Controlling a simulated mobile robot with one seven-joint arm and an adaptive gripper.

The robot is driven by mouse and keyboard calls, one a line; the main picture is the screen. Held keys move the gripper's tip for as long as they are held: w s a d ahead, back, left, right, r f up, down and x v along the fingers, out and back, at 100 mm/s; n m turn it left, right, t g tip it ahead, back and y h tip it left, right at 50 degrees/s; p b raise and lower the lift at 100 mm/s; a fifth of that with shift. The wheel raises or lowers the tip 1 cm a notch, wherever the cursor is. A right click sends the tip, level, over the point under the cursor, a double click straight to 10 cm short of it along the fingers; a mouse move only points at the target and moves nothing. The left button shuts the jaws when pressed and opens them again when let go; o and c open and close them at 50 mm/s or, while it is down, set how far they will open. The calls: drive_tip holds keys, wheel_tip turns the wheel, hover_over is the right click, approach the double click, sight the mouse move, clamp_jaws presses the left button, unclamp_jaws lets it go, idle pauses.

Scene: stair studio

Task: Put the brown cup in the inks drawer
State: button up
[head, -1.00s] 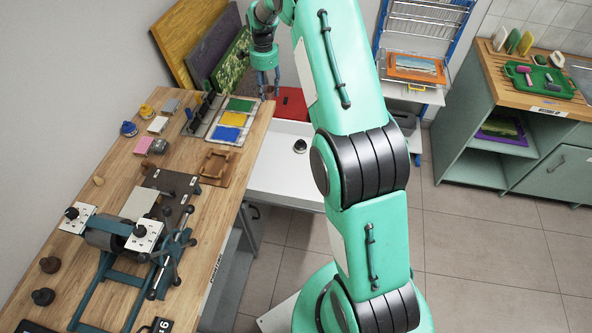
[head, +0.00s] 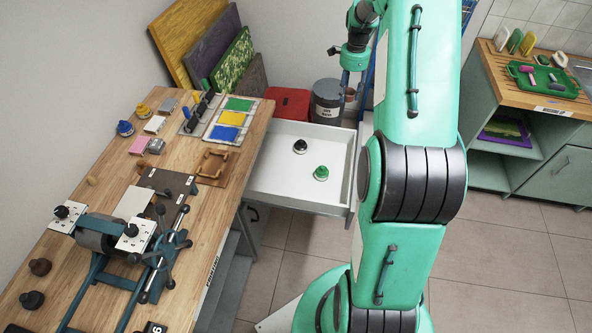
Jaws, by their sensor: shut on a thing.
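The brown cup (head: 350,94) shows as a small brown shape between the fingers of my gripper (head: 349,88). My gripper points down and is shut on it, in front of a dark grey bin; the fingers partly hide the cup. An open white drawer (head: 272,171) stands out from the right side of the workbench, below and left of my gripper. A black-topped pot (head: 300,146) and a green-topped pot (head: 321,173) stand in the drawer, apart from each other. My gripper is beyond the drawer's back right part, higher up.
The dark grey bin (head: 325,103) and a red box (head: 288,103) stand behind the drawer. The workbench (head: 214,185) carries a press (head: 110,240), ink slabs and tools. My arm covers the area right of the drawer. A green cabinet (head: 555,160) stands at right.

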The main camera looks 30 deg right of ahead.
hover_over(339, 151)
wheel_tip(339, 151, down, 21)
drive_tip(key=shift+s+f, duration=0.1)
idle(0.4)
drive_tip(key=shift+f+b, duration=0.4)
drive_tip(key=shift+f, duration=2.75)
drive_tip(key=shift+f+b, duration=0.3)
drive_tip(key=shift+f, duration=1.5)
drive_tip(key=shift+f, duration=0.15)
drive_tip(key=o, duration=0.8)
drive_tip(key=shift+o, duration=0.4)
